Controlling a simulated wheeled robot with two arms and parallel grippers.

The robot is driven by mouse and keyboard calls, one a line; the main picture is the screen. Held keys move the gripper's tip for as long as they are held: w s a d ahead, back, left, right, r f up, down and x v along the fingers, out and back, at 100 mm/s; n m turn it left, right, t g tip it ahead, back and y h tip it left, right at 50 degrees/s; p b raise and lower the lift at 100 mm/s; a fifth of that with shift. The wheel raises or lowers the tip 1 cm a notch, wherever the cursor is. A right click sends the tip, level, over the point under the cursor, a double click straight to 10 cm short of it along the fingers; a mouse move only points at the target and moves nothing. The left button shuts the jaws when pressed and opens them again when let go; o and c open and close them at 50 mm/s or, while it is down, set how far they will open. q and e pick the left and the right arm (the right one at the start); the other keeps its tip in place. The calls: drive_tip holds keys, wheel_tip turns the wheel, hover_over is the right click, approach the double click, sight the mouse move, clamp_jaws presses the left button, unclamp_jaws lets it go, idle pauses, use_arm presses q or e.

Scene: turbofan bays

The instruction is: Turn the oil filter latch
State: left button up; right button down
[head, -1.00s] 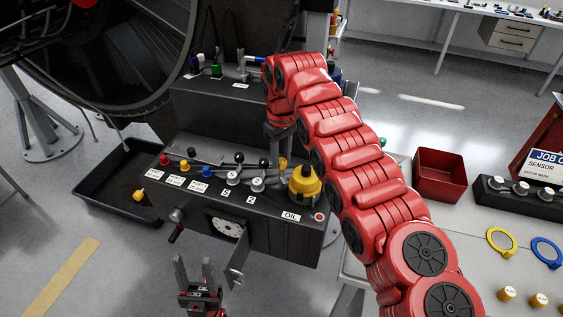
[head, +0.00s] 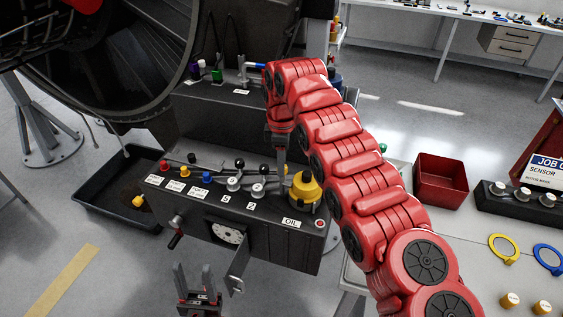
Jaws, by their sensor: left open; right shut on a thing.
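The yellow oil filter (head: 304,190) stands at the right end of the black bay box, behind the white OIL label (head: 292,222). My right gripper (head: 282,172) reaches down just left of the filter and is shut on what seems to be its latch. The latch itself is mostly hidden by the fingers, and I cannot make out its angle. My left gripper (head: 196,272) is open and empty, low in front of the box.
The box top carries several levers and coloured knobs, including a blue knob (head: 207,177). An open hatch door (head: 238,270) hangs on its front, near my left gripper. A black tray (head: 110,205) lies left. A red bin (head: 440,180) stands right on the table.

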drive_tip(key=shift+n, duration=0.4)
drive_tip(key=shift+w+r, duration=0.1)
drive_tip(key=c, duration=0.6)
unclamp_jaws()
drive_tip(key=shift+d, duration=0.1)
drive_tip(key=shift+o, duration=0.2)
